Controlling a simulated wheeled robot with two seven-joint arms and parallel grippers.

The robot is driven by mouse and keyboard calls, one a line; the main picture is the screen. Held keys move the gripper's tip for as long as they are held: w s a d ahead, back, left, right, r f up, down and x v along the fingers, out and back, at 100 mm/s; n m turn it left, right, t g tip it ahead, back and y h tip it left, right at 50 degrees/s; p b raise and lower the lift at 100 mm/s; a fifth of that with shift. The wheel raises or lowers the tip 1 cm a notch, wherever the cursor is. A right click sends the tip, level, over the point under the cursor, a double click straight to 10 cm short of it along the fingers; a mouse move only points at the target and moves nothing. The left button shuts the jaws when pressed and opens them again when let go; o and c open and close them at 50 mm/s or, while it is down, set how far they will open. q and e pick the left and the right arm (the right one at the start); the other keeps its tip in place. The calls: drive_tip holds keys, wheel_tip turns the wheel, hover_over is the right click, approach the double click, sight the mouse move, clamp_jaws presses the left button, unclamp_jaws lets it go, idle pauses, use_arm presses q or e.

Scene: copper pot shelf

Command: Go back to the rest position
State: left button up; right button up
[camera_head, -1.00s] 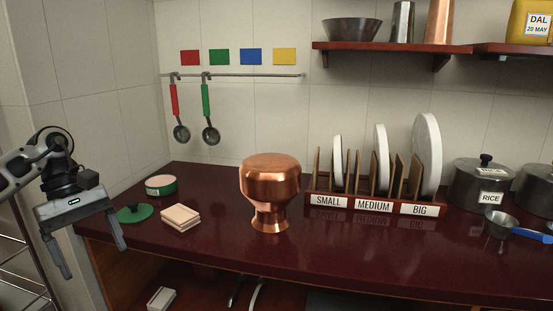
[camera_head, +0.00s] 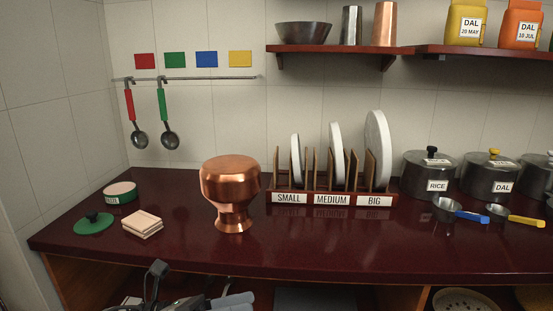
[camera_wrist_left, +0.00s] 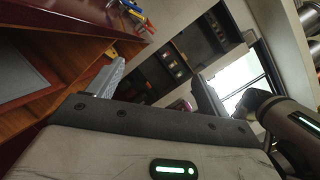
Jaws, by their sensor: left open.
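A copper pot (camera_head: 230,183) stands upside down on the dark red counter (camera_head: 330,243), its wide part up and its narrow neck down. Nothing touches it. Parts of my left arm show at the bottom edge of the head view, below the counter's front edge. In the left wrist view my left gripper (camera_wrist_left: 157,90) has its two fingers spread apart with nothing between them. My right gripper does not show.
A rack (camera_head: 331,198) labelled SMALL, MEDIUM and BIG holds white discs. Dark lidded pots (camera_head: 429,174) and measuring cups (camera_head: 447,209) stand at right. The front of the counter is clear.

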use_arm(q)
drive_tip(key=s+a+f+m+t+y, duration=0.2)
drive_tip(key=s+f+m+y, duration=0.2)
drive_tip(key=m, duration=0.6)
drive_tip(key=s+a+f+m+t+y, duration=0.2)
drive_tip(key=s+f+m+y, duration=0.2)
drive_tip(key=f+m+y, duration=0.2)
drive_tip(key=s+a+f+m+t+y+p, duration=0.1)
drive_tip(key=s+f+m+y, duration=0.4)
drive_tip(key=m, duration=0.9)
wheel_tip(320, 180, down, 4)
drive_tip(key=shift+a+r+t+y, duration=0.15)
drive_tip(key=shift+a+t+y, duration=0.25)
drive_tip(key=shift+a+t, duration=0.55)
